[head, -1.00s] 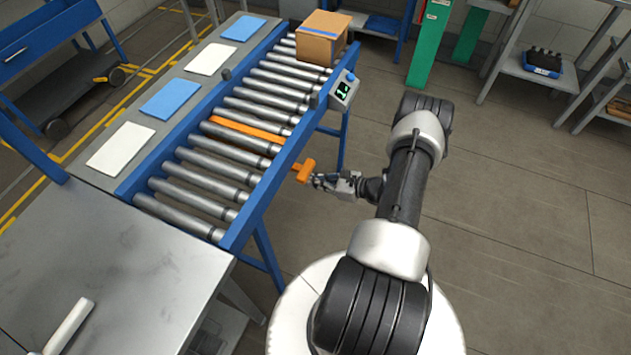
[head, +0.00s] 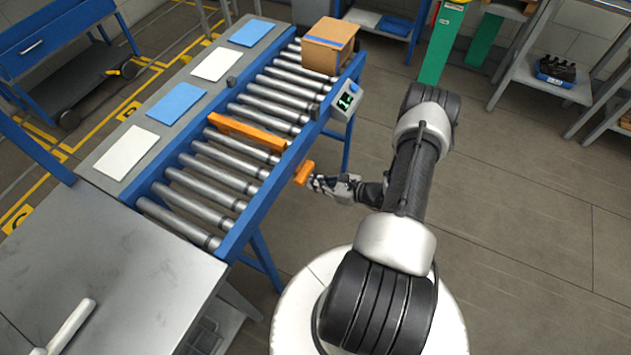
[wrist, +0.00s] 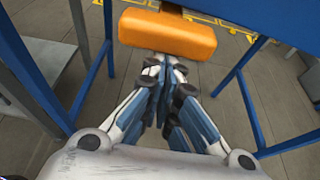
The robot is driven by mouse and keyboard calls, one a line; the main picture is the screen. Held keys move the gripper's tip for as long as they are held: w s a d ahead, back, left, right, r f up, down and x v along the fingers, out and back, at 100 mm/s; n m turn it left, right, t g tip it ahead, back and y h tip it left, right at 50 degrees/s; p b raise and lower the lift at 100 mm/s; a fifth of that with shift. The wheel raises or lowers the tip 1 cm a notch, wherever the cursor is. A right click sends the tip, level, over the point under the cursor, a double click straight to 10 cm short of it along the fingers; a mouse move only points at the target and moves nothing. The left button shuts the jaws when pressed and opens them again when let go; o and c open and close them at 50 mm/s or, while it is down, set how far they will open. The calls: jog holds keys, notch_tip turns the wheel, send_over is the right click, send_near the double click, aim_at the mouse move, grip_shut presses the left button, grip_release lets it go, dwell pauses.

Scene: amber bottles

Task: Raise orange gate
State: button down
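The orange gate (head: 245,132) is a bar across the conveyor rollers, standing up above them between the blue side rails. Its orange handle (head: 304,173) sticks out on the near side of the right rail. The handle fills the upper middle of the wrist view (wrist: 167,33), as a crossbar with a short stem behind it. My gripper (head: 315,182) is beside the handle, at its lower right. In the wrist view my gripper's fingers (wrist: 163,65) are together with nothing visible between them. Their tips meet the handle's near edge; I cannot tell if they touch it.
A cardboard box (head: 328,46) sits on the rollers at the far end. A small control box (head: 346,101) with a green display is on the right rail. Blue conveyor legs (wrist: 92,85) flank my gripper. A grey table (head: 100,260) stands at the near left.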

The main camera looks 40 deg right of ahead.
notch_tip(320, 180, down, 4)
jog(key=b, duration=0.4)
jog(key=p+v, duration=0.2)
jog(key=v, duration=0.8)
jog(key=shift+p, duration=0.4)
